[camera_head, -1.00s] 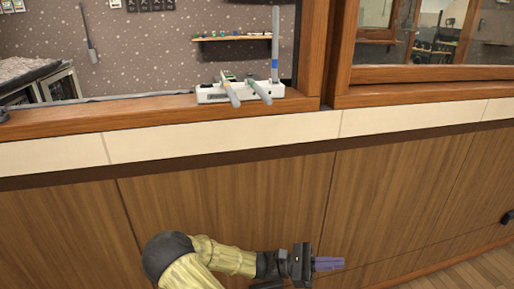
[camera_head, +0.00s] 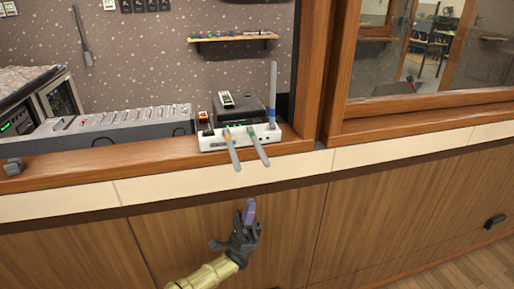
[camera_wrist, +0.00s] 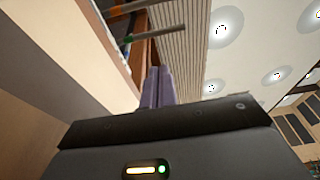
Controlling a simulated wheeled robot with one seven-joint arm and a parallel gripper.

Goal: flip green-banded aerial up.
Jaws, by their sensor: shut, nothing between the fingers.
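A white box (camera_head: 212,142) with three grey aerials sits on the wooden ledge. The green-banded aerial (camera_head: 259,150) is folded forward, sticking out over the ledge's front edge. The orange-banded aerial (camera_head: 233,152) to its left is also folded forward. The blue-banded aerial (camera_head: 273,90) at the right end stands upright. My gripper (camera_head: 249,204) is shut and empty, its purple fingers pointing up, below the folded aerials and apart from them. In the wrist view my gripper (camera_wrist: 157,78) points up, and the green-banded aerial (camera_wrist: 170,33) crosses beyond the fingertips.
The wooden ledge (camera_head: 160,163) and cream strip (camera_head: 160,188) run along the wall above wood panels. A dark box (camera_head: 240,108) and a grey fader console (camera_head: 100,126) stand behind the ledge. A wooden window post (camera_head: 334,70) rises to the right. The space before the panels is clear.

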